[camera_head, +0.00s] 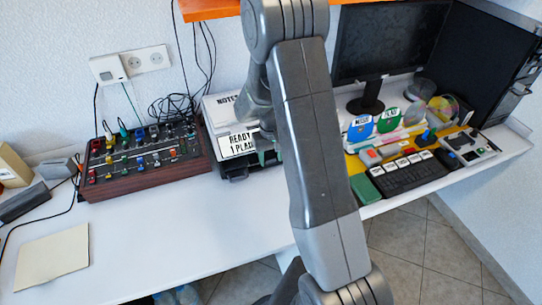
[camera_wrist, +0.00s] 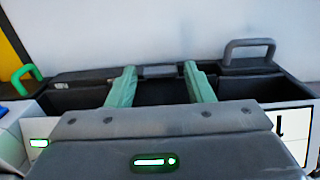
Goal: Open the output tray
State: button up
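A green handle (camera_wrist: 26,77) is at left and a grey handle (camera_wrist: 249,44) at right.
A control box with coloured knobs (camera_head: 143,160) is left of the device. A keyboard (camera_head: 405,175), monitor (camera_head: 388,40) and coloured discs are at right. A beige sheet (camera_head: 52,258) lies front left. The desk's front middle is clear. An orange shelf (camera_head: 208,9) hangs above.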

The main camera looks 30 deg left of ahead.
grip_shut()
jog(key=s+d+b, duration=0.1)
jog(key=s+d, duration=0.2)
jog(key=d, duration=0.1)
jog(key=s+d+b, duration=0.1)
jog(key=s+d, duration=0.3)
jog(key=d, duration=0.1)
jog(key=s+d+b, duration=0.2)
jog(key=s+d, duration=0.2)
jog(key=shift+d, duration=0.4)
jog(key=shift+o, duration=1.3)
grip_release()
jog(key=shift+r, duration=0.1)
notch_tip(320, 180, up, 14)
jog(key=p, duration=0.2)
jog(key=shift+f, duration=0.25)
